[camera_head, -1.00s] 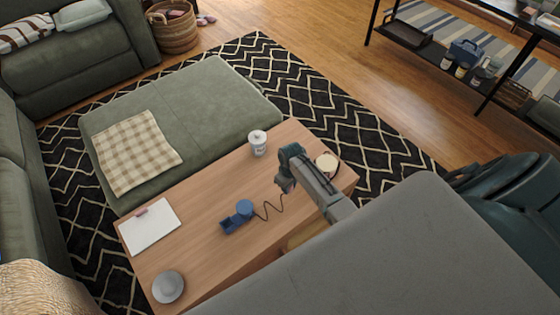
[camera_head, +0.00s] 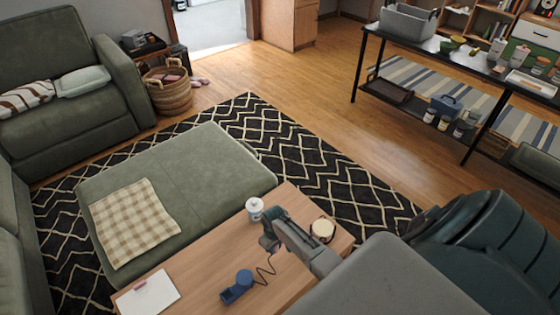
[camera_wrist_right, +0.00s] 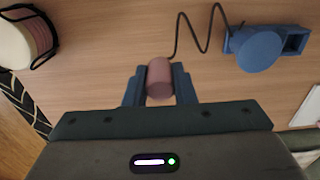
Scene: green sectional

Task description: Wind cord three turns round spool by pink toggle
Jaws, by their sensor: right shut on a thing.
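A thin dark cord (camera_wrist_right: 199,45) runs in loose zigzag bends from the spool to the pink toggle (camera_wrist_right: 159,74). No turns of cord show round the spool. My right gripper (camera_head: 268,245) is shut on the toggle, to the right of the spool in the head view; its two blue fingers (camera_wrist_right: 159,88) sit on either side of the toggle. My left gripper is not in view.
On the table (camera_head: 211,262), a white lidded cup (camera_head: 254,208) stands behind my right gripper. A cream-topped drum-like thing (camera_head: 323,230) with dark cord on its side stands to the right. A white clipboard (camera_head: 147,295) lies at left. Bare table surrounds the spool.

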